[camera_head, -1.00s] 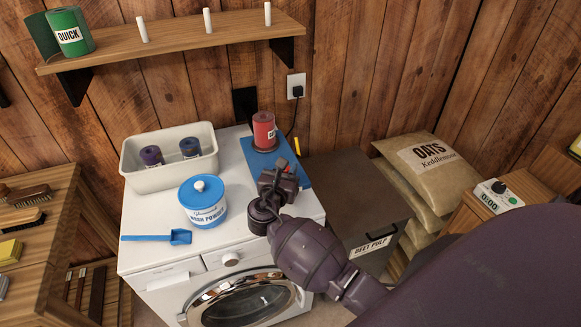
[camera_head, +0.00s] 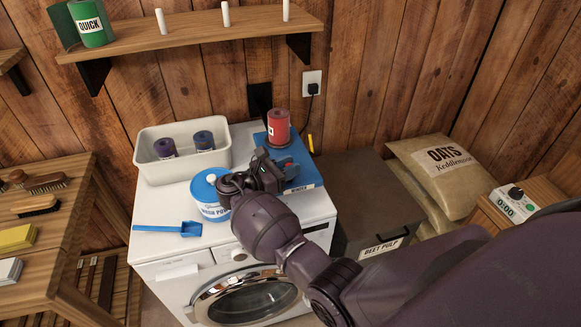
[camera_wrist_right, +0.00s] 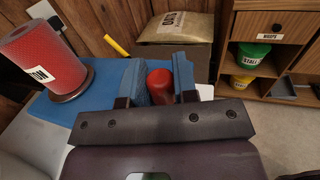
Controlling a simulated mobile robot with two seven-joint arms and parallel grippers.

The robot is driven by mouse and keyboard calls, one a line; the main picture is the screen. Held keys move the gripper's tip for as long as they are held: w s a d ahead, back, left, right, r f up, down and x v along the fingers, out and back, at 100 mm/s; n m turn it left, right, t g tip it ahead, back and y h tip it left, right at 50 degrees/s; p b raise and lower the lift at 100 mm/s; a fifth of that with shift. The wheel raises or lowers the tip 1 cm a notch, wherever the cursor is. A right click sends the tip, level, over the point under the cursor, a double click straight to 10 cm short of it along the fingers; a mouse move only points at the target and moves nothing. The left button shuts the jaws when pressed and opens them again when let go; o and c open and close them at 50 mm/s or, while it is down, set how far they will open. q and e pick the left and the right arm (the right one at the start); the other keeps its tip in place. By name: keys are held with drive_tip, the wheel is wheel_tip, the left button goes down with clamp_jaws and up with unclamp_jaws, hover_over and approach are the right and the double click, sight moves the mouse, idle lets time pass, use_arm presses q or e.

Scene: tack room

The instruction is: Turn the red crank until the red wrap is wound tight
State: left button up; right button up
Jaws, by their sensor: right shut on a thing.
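The red wrap (camera_head: 278,126) stands upright as a roll on the blue winder base (camera_head: 307,178), on top of the white washing machine. It also shows at the left of the right wrist view (camera_wrist_right: 42,58), on a dark round plate. My right gripper (camera_head: 287,170) is low over the base, in front of the wrap. In the right wrist view its two blue fingers (camera_wrist_right: 159,78) are shut on the red crank knob (camera_wrist_right: 159,88). The rest of the crank is hidden, and in the head view the gripper covers it. My left gripper is not in view.
A yellow stick (camera_head: 311,144) rises behind the base. The beet pulp bin (camera_head: 365,190) is right.

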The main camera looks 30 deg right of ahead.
idle(0.4)
drive_tip(key=o, duration=0.9)
drive_tip(key=shift+d, duration=0.1)
drive_tip(key=a+b, duration=0.2)
drive_tip(key=a, duration=0.9)
drive_tip(key=shift+s, duration=0.15)
